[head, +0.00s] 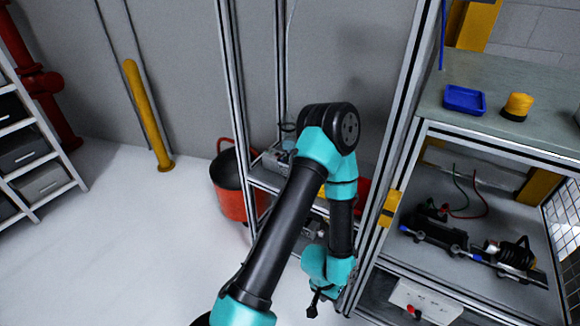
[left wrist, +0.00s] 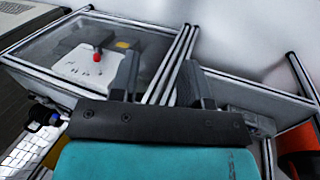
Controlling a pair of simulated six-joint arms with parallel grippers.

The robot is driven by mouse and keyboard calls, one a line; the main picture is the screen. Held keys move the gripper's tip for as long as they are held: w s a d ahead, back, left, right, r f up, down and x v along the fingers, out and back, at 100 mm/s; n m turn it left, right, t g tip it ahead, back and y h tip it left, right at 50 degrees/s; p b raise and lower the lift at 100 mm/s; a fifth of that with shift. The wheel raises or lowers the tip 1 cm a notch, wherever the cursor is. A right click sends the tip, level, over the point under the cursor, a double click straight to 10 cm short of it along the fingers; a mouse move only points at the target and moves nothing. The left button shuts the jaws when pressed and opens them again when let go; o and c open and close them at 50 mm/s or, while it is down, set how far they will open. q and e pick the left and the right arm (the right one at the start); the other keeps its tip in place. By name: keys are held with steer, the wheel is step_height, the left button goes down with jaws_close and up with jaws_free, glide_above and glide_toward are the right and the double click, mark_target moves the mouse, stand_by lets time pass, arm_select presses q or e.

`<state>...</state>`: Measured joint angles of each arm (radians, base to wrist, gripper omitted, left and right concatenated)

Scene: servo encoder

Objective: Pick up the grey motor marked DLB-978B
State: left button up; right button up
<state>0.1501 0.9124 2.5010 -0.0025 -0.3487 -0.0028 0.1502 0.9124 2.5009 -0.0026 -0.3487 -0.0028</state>
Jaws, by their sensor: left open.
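My left gripper (head: 316,298) hangs low at the end of the teal and black arm, beside the rack post in the head view. In the left wrist view its two dark fingers (left wrist: 160,68) stand apart with nothing between them. I cannot identify the grey motor marked DLB-978B; no marking is readable. A small grey object (head: 312,230) sits on the narrow rack's lower shelf, partly hidden by my arm. Another grey item (head: 275,160) is on its upper shelf. Grey parts (left wrist: 258,122) also show behind the gripper at the right of the left wrist view. My right gripper is not in view.
Metal rack posts (head: 400,130) stand close to my arm. An orange bucket (head: 235,190) is left of the narrow rack. The right bench holds a blue tray (head: 464,99) and a yellow spool (head: 517,106). A white box with a red knob (head: 422,303) is low.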

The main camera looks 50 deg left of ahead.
arm_select(q)
steer(key=o, duration=1.1)
steer(key=shift+w, duration=0.1)
